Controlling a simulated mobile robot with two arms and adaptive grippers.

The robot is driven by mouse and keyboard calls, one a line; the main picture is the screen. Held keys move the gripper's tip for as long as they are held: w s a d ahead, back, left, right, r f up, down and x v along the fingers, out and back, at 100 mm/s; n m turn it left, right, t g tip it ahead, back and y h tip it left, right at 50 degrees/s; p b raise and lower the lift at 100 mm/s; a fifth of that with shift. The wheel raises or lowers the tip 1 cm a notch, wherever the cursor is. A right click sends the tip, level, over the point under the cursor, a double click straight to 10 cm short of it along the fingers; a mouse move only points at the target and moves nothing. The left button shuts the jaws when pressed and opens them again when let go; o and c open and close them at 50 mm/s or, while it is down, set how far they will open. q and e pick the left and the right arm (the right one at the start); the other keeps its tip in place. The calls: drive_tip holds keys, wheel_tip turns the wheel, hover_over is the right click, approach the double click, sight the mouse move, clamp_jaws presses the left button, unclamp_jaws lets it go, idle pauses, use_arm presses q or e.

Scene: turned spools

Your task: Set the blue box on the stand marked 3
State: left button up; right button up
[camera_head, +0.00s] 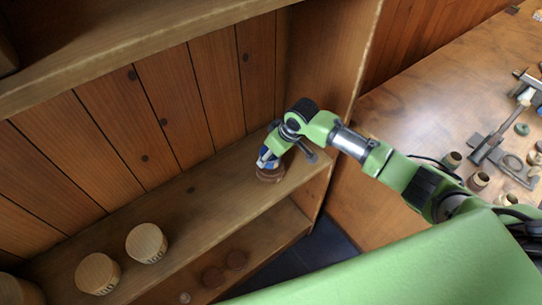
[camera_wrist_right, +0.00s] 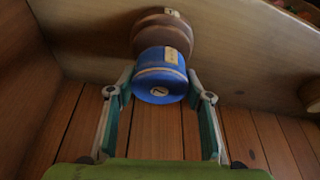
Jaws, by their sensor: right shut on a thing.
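The blue box (camera_wrist_right: 160,78) is a short round drum with a pale band and a mark on its end. My right gripper (camera_wrist_right: 160,90) is shut on it, with one finger on each side. In the head view the gripper (camera_head: 268,157) is over the shelf's right end, and the blue box shows partly between its fingers. A brown round stand (camera_wrist_right: 162,33) with a small pale label is directly beyond the box; its mark is too small to read. The stand (camera_head: 270,174) also shows under the box in the head view. I cannot tell whether they touch. My left gripper is not in view.
Two pale wooden drums with dark marks (camera_head: 147,243) (camera_head: 97,274) stand on the same shelf (camera_head: 200,215) to the left. Dark round pieces (camera_head: 236,259) are on the lower shelf. The shelf's side panel (camera_head: 330,70) is close on the right. A workbench (camera_head: 420,90) holds tools and cups.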

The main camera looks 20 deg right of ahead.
drive_tip(key=shift+f, duration=0.9)
drive_tip(key=shift+f, duration=0.15)
drive_tip(key=o, duration=1.1)
drive_tip(key=shift+r, duration=0.25)
drive_tip(key=b+v, duration=0.1)
drive_tip(key=v, duration=1.1)
